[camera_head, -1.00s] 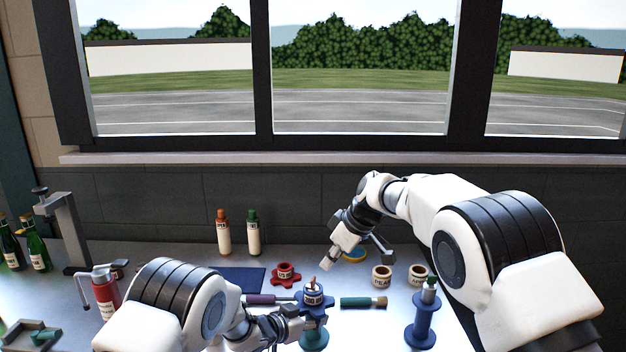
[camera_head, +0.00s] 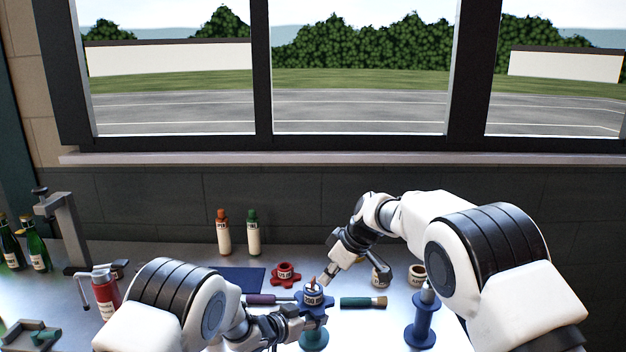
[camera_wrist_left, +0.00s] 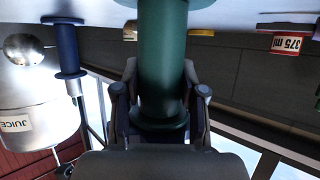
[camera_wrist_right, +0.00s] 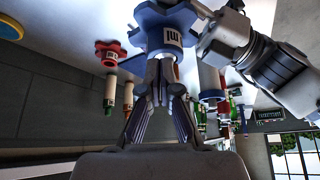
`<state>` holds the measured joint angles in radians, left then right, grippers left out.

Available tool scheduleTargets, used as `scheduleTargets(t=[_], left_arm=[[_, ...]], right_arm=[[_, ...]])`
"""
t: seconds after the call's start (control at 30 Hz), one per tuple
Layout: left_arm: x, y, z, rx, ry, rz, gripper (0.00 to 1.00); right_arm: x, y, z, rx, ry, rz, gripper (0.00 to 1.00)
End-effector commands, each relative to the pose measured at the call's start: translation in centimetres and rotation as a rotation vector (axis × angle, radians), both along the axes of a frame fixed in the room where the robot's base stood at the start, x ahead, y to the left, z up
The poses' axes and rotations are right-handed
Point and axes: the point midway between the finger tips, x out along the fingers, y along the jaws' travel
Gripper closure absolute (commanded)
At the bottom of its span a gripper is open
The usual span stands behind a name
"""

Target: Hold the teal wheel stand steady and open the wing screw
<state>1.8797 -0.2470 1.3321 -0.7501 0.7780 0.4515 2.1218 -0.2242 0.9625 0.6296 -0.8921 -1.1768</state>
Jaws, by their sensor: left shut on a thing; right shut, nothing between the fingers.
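The teal wheel stand (camera_head: 314,340) stands upright near the table's front, with a blue lobed wheel (camera_head: 325,299) labelled 200 on top. The copper-coloured wing screw (camera_head: 313,283) sticks up from the wheel's centre. My left gripper (camera_head: 311,323) is shut around the stand's column, which shows between its fingers in the left wrist view (camera_wrist_left: 162,60). My right gripper (camera_head: 324,284) is shut and empty, its tips just right of the wing screw. In the right wrist view its closed fingers are close to the blue wheel (camera_wrist_right: 150,22); I cannot tell whether they touch. The screw is not clear there.
A blue spool stand (camera_head: 422,322) is to the right. A green-handled tool (camera_head: 358,302) and a purple-handled tool (camera_head: 262,299) flank the wheel. A red lobed wheel (camera_head: 285,275) lies behind.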

Motion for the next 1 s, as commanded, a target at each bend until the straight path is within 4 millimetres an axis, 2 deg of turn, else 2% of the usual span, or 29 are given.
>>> scheduleTargets(t=[1.0], left_arm=[[-0.04,0.03,-0.10,0.001,0.002,0.000,1.00]], right_arm=[[0.07,0.91,-0.01,0.000,0.000,0.000,1.00]])
